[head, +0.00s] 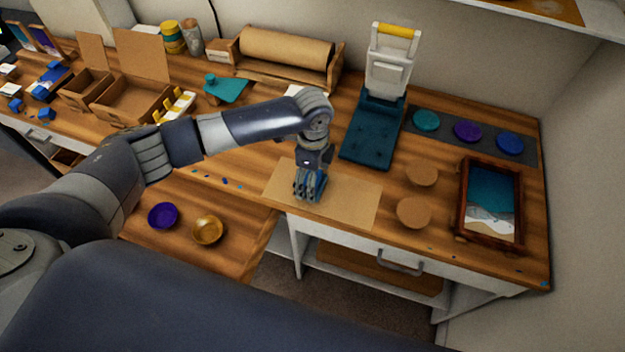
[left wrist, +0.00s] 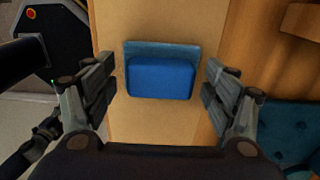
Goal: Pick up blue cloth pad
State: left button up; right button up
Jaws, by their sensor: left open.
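The blue cloth pad (left wrist: 161,75) lies on a tan mat (head: 348,205) on the wooden bench. In the left wrist view it is a rounded blue block with a lighter blue strip along its far edge. My left gripper (head: 309,192) points down over the pad, and in the head view it hides most of it. The left wrist view shows the left gripper (left wrist: 161,92) open, with one finger on each side of the pad and a gap on both sides. My right gripper is not in view.
Purple (head: 162,215) and gold (head: 207,230) bowls sit on the lower surface at left. Cardboard boxes (head: 130,98) stand behind my arm.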

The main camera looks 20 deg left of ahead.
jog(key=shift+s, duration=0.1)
pick_arm(q)
jog(key=c, duration=1.3)
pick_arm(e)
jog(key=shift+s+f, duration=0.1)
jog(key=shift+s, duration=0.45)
pick_arm(q)
jog(key=shift+o, duration=0.2)
jog(key=shift+w+r, duration=0.1)
jog(key=shift+r, duration=0.4)
notch_tip(320, 180, up, 3)
jog(key=shift+f+b, duration=0.2)
jog(key=shift+b, duration=0.5)
jog(key=s+a+b, duration=0.1)
jog(key=s+a, duration=0.1)
jog(key=s, duration=0.5)
jog(key=s+a+r+b, duration=0.1)
jog(key=s+a, duration=0.2)
jog(key=s, duration=0.5)
jog(key=shift+a+r, duration=0.2)
jog(key=shift+a, duration=0.05)
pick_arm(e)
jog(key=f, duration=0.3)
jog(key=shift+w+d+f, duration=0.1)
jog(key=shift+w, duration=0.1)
pick_arm(q)
jog(key=shift+r, duration=0.1)
